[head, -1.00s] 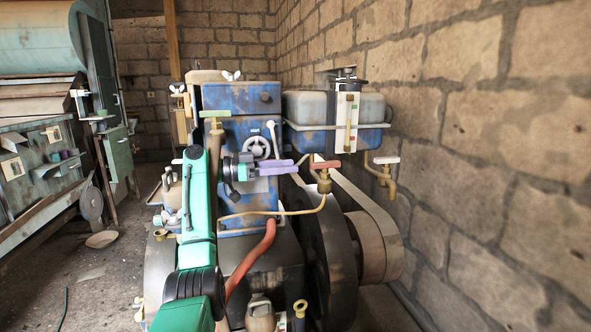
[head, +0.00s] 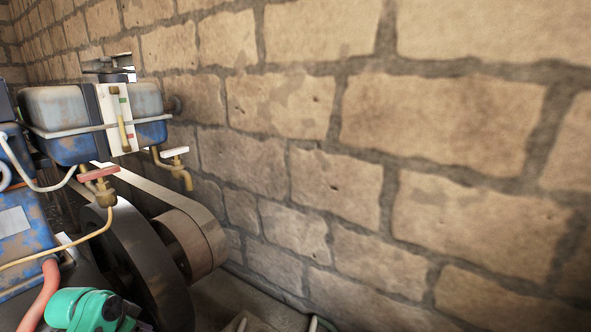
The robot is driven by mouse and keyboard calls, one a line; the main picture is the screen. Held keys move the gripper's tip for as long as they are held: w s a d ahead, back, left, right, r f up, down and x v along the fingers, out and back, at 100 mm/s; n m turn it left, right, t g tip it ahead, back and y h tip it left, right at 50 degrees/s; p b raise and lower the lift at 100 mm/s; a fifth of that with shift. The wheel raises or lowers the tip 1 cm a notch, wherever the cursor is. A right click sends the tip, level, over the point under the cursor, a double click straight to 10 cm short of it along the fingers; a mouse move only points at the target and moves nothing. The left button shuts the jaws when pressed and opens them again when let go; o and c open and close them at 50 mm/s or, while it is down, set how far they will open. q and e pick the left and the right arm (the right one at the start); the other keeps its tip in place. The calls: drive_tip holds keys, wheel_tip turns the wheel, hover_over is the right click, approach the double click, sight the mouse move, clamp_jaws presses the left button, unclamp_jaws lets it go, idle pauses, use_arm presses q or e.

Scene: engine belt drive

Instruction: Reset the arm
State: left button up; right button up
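In the head view, a teal link of my own arm shows at the bottom left, in front of the engine. Neither gripper's fingers can be made out. The engine's blue body (head: 22,235) is cut off at the left edge. Its dark flywheel (head: 150,265) and the belt (head: 150,190) running to a pale pulley (head: 195,240) are at the lower left. A valve with a red handle (head: 98,173) sits above the flywheel.
A blue and grey tank (head: 60,110) with a white gauge plate (head: 118,115) is at upper left. A brass tap with a white handle (head: 174,152) sticks out beside it. A stone block wall (head: 400,160) fills the middle and right.

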use_arm(q)
drive_tip(key=s+d+f+n+g+y, duration=0.1)
drive_tip(key=s+d+f, duration=0.2)
drive_tip(key=s+d, duration=0.55)
drive_tip(key=s+d+f+n+g+y, duration=0.1)
drive_tip(key=s+d+f, duration=0.2)
drive_tip(key=s+d, duration=0.5)
drive_tip(key=s+a+f+g+p, duration=0.1)
drive_tip(key=s+f+p, duration=0.15)
drive_tip(key=f, duration=0.65)
drive_tip(key=s+a+f+p, duration=0.15)
drive_tip(key=f+p, duration=0.25)
drive_tip(key=f, duration=0.5)
drive_tip(key=s+a+f+p, duration=0.1)
drive_tip(key=s+f, duration=0.3)
drive_tip(key=s, duration=0.4)
drive_tip(key=s+a+f+g+p, duration=0.1)
drive_tip(key=s+f+p, duration=0.2)
drive_tip(key=s, duration=0.5)
drive_tip(key=shift+f, duration=0.8)
